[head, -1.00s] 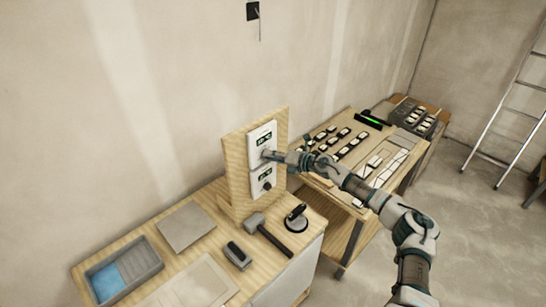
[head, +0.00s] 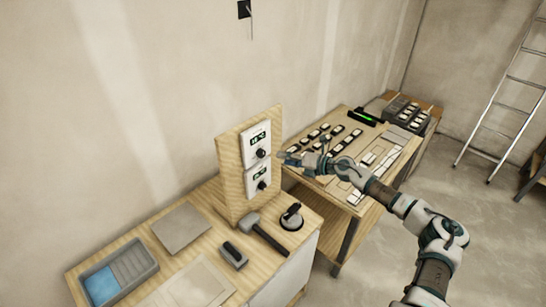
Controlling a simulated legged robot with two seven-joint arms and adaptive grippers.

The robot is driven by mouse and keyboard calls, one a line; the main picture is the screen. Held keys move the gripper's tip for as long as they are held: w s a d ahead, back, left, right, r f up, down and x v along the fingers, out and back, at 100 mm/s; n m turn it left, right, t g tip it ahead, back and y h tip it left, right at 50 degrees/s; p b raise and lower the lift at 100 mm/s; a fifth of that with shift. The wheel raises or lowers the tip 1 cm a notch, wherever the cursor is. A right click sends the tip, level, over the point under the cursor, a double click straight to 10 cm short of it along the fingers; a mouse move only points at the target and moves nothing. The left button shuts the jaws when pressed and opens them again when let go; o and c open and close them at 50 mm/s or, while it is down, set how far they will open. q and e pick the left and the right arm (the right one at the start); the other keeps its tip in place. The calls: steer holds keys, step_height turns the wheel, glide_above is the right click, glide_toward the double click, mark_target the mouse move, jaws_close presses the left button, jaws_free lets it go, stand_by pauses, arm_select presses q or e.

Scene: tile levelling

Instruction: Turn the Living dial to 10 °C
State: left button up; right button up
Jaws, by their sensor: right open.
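Two white thermostat panels are fixed one above the other on an upright wooden board (head: 228,172). The upper panel (head: 250,149) has a small green display and a black dial (head: 261,153). The lower panel (head: 252,186) has a like display and a black dial (head: 262,185). The labels are too small to read, so I cannot tell which is Living. My right gripper (head: 282,157) is open and empty, just right of the upper dial and apart from it. My left gripper is not in view.
The board stands on a wooden bench holding a mallet (head: 262,234), a suction cup (head: 291,217), a dark-topped block (head: 233,255), a grey tile (head: 181,229) and a tray (head: 145,262). Behind my right arm is a table (head: 345,200) with several tiles. A ladder (head: 505,100) leans at right.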

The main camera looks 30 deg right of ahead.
steer(key=v, duration=0.3)
steer(key=shift+s+d, duration=0.1)
steer(key=shift+d, duration=0.05)
stand_by(0.3)
